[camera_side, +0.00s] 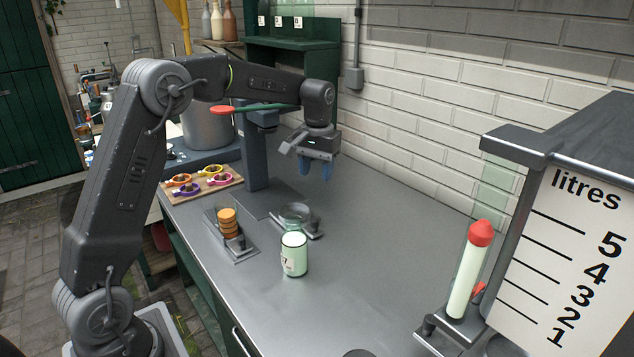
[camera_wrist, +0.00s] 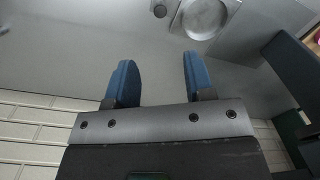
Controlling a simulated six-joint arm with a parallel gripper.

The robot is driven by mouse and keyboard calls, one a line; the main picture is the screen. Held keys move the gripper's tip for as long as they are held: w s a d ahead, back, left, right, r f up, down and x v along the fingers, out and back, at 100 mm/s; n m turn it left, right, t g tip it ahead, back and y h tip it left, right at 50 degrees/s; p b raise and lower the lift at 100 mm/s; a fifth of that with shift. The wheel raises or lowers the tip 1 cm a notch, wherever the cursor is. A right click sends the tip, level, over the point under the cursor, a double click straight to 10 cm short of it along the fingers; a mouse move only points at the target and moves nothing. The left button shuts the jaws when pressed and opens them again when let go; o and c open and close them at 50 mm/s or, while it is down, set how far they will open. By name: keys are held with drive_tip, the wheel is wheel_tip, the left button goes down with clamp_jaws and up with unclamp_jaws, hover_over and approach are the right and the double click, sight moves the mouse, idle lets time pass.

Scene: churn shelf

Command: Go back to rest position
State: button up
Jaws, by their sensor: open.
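My gripper (camera_side: 316,170) is raised above the steel counter (camera_side: 370,240), toward the wall side. Its two blue fingers point down. In the wrist view my gripper (camera_wrist: 156,80) shows its fingers apart with nothing between them, only grey counter behind. The gripper touches nothing that I can see.
A white-filled jar (camera_side: 294,255) stands on the counter, with a glass dish on a metal base (camera_side: 297,216) behind it. A holder with orange discs (camera_side: 228,222) is left of it. A litre gauge (camera_side: 570,250) and red-capped tube (camera_side: 468,275) stand right. The counter's middle is clear.

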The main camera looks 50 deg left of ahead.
drive_tip(key=s+d+r+m+t, duration=0.2)
drive_tip(key=s+d+r, duration=0.3)
drive_tip(key=s, duration=0.4)
drive_tip(key=s+d+r+m+t, duration=0.2)
drive_tip(key=s+d+r, duration=0.1)
drive_tip(key=s+d, duration=0.55)
drive_tip(key=s+d+f+m+t, duration=0.1)
drive_tip(key=s+f, duration=0.2)
drive_tip(key=s, duration=0.7)
drive_tip(key=shift+s+f+t, duration=0.15)
drive_tip(key=shift+f+t, duration=0.1)
drive_tip(key=shift+t, duration=0.15)
drive_tip(key=shift+d, duration=0.1)
